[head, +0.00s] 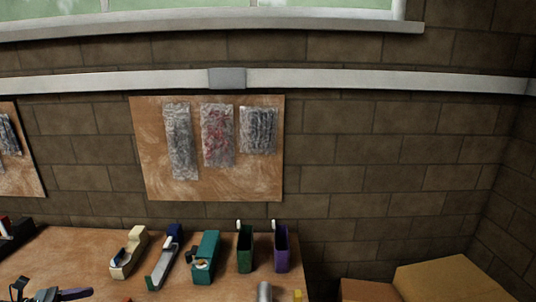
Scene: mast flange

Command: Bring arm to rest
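Neither of my grippers can be made out in the head view, and no arm of mine is clearly seen. The view looks at a brick wall (400,140) above a wooden workbench (75,262). A small black and purple item (72,294) at the bottom left is cut off by the frame edge, and I cannot tell what it is. A grey cylinder (265,292) stands at the bottom edge, partly cut off.
On the bench stand a cream tape dispenser (128,254), a grey-green stapler-like item (162,262), a teal dispenser (205,260), a green holder (245,250) and a purple holder (281,249). Cardboard boxes (450,278) are at the right. A pinboard (207,185) hangs behind.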

